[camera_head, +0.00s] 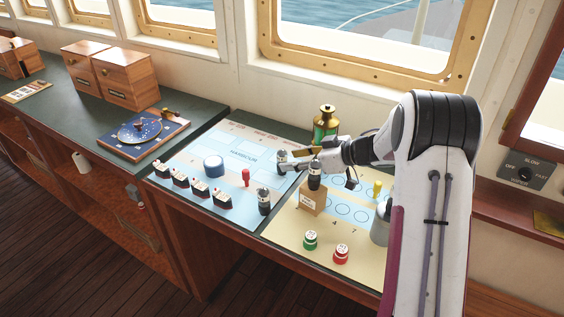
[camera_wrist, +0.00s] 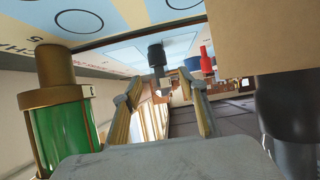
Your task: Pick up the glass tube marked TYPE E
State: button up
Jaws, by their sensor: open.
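My gripper (camera_head: 297,158) is open at the right edge of the blue chart. A small black-and-grey tube (camera_wrist: 157,58) stands just ahead of my fingers (camera_wrist: 163,100) in the wrist view, which looks upside down. It seems to be the tube (camera_head: 282,157) at the fingertips in the head view, partly masked there. Similar tubes are one at the blue chart's front right corner (camera_head: 264,201) and one at the wooden block (camera_head: 312,199), with a dark body (camera_head: 314,176). I cannot read TYPE E on any of them.
A green brass lamp (camera_head: 325,122) stands close behind my gripper. The wooden block is close in front. A blue drum (camera_head: 213,165) and a red peg (camera_head: 246,177) stand on the blue chart. Red (camera_head: 341,254) and green (camera_head: 310,240) pieces stand on the yellow sheet.

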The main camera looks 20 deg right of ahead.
jog(key=shift+w+a+f, duration=0.1)
jog(key=shift+w, duration=0.05)
jog(key=shift+w+a+f, duration=0.5)
jog(key=shift+f, duration=0.15)
jog(key=shift+w+a+f, duration=0.45)
jog(key=shift+f, duration=0.2)
jog(key=shift+x, duration=0.8)
jog(key=shift+c, duration=0.2)
jog(key=c, duration=1.1)
